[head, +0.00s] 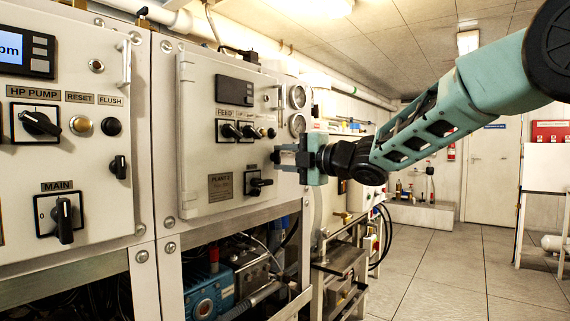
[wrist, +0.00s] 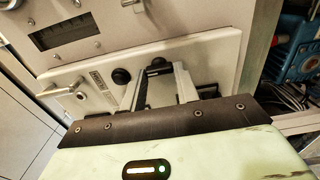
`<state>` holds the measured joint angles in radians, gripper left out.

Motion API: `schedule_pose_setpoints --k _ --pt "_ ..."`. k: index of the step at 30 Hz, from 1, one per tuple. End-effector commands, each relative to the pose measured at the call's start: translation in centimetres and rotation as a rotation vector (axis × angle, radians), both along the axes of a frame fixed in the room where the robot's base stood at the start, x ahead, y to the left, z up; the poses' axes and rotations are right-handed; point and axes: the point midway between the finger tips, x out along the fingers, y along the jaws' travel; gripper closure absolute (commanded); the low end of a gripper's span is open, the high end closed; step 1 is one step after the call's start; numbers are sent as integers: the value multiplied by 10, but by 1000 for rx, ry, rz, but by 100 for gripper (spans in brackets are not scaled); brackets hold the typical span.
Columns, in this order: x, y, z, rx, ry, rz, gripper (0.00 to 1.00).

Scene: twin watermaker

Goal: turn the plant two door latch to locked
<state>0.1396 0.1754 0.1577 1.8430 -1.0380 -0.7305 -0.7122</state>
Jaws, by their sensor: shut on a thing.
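The plant two door (head: 208,150) is a pale grey panel in the middle of the head view, and it looks closed. Its small black latch (head: 275,157) is at the door's right edge, mostly hidden by my gripper (head: 281,158). My gripper reaches in from the right and is shut on the latch. In the wrist view, the black latch (wrist: 158,66) shows between the two fingers of my gripper (wrist: 160,76). The fingers and the tilted view leave the latch's exact angle unclear.
Black switches (head: 229,131) sit left of the latch, and a black rotary switch (head: 257,183) sits just below it. A metal door handle (head: 280,98) stands above. The plant one cabinet (head: 88,200) is at left, with its own black latch (head: 119,167). The floor (head: 440,265) at right is clear.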

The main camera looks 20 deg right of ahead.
Motion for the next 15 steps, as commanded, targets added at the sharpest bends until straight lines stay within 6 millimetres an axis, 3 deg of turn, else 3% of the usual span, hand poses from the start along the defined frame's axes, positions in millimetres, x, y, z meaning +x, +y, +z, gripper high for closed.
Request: schedule_pose_setpoints --k 11,12,14,15 --pt "0 0 0 -7 -4 1 92" --pt "0 0 0 -7 -4 1 66" --pt "0 0 0 -6 -3 1 50" --pt "0 0 0 -6 -3 1 47"
